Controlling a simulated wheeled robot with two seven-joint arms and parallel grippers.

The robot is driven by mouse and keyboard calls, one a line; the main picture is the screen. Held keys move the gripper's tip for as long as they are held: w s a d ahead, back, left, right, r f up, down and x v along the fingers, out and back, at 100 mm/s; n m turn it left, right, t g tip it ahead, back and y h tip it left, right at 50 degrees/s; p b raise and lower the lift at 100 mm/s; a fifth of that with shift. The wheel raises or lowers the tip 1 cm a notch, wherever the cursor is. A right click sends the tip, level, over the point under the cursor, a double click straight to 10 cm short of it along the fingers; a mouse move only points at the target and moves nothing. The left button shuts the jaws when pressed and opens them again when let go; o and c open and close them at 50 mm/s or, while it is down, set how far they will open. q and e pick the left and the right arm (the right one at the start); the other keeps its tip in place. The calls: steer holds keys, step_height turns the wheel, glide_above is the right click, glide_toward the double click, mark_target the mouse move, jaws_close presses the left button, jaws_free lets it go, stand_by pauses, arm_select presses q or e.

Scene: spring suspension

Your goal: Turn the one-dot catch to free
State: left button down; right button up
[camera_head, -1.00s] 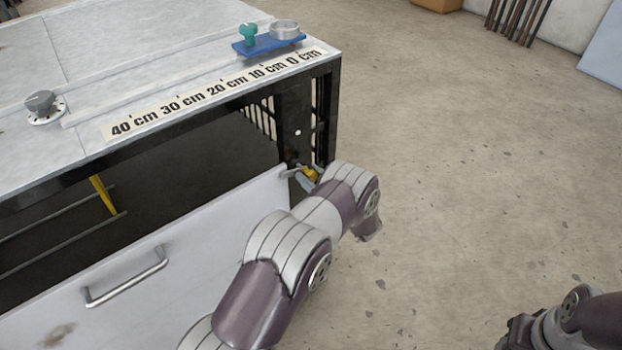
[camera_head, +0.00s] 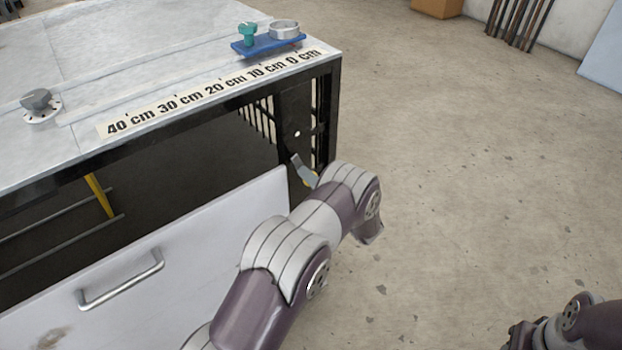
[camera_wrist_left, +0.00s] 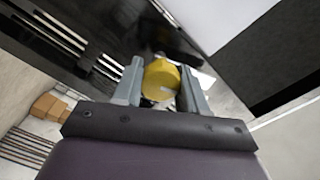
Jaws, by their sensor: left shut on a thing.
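The one-dot catch has a yellow knob (camera_wrist_left: 160,78) and a grey lever (camera_head: 301,166). It sits on the black post beside the top right corner of the white panel, below a single white dot (camera_head: 297,133). The lever slants up and to the left. My left gripper (camera_wrist_left: 162,88) is shut on the yellow knob, with a finger on each side of it in the left wrist view. In the head view my left arm mostly hides the gripper and knob. Only part of my right arm shows at the lower right; its gripper is not visible.
The white panel (camera_head: 205,235) with a metal handle (camera_head: 122,280) leans out below the bench top (camera_head: 130,60). A blue plate (camera_head: 268,45) with a green knob, a grey dial (camera_head: 40,103) and a scale strip (camera_head: 215,92) are on top. Floor to the right is clear.

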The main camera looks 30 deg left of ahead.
arm_select(q)
steer(key=shift+w+m, duration=0.1)
steer(key=shift+m, duration=1.8)
steer(key=c, duration=0.6)
jaws_free()
steer(key=shift+d, duration=0.1)
steer(key=shift+d, duration=0.1)
steer(key=b+v, duration=0.1)
steer(key=v, duration=1.1)
steer(key=shift+d+f, duration=0.1)
steer(key=shift+d, duration=0.15)
